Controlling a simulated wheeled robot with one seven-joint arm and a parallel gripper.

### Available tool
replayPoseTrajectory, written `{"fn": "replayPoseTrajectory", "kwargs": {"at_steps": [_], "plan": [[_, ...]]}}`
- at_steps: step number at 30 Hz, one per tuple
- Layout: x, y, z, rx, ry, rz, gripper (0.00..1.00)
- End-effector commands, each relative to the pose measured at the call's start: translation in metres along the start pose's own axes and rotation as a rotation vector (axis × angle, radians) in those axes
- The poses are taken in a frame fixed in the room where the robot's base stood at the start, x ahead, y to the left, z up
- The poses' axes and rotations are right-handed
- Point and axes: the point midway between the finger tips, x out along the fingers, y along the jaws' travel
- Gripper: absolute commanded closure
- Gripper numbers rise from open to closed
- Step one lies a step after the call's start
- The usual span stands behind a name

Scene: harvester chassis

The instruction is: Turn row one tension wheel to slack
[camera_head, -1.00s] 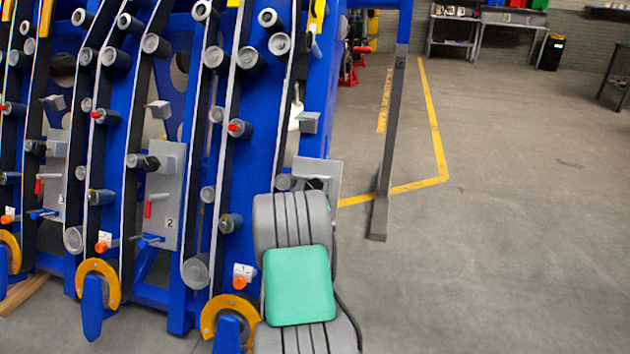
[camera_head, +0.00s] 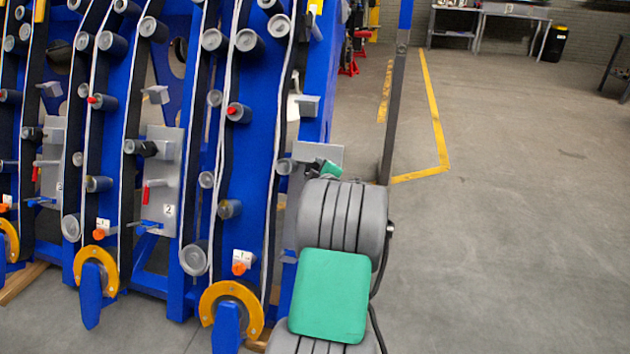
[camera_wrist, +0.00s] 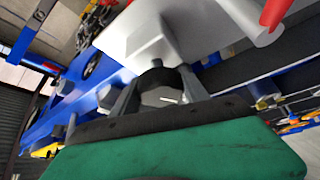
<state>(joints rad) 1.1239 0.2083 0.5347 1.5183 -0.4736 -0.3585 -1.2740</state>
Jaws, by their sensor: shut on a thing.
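The row one tension wheel is a dark, faceted knob (camera_wrist: 158,90) in the wrist view, on a short shaft from a grey plate (camera_wrist: 145,35). My gripper (camera_wrist: 161,82) is shut on it, with one grey finger on each side. In the head view the top of the row one plate (camera_head: 318,152) shows behind my arm. There, my gripper (camera_head: 322,167) shows only as a small dark and green part at the plate. My arm hides most of the wheel, so its turn angle cannot be read. A white tag marked 1 (camera_head: 243,256) hangs low on this row.
Row two has a similar plate (camera_head: 162,185) with a black knob (camera_head: 146,149) and a red lever (camera_head: 148,193), left of my arm. Open floor (camera_head: 510,220) lies to the right.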

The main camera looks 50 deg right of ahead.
Motion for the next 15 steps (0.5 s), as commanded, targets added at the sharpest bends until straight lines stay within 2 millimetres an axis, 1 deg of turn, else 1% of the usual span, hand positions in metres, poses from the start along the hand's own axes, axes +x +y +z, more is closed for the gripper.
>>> {"fn": "replayPoseTrajectory", "kwargs": {"at_steps": [2, 15], "plan": [[0.0010, -0.0018, 0.0038, -0.064, -0.003, -0.033, 0.88], [0.0006, 0.0004, 0.0013, -0.425, -0.003, -0.244, 0.88]]}}
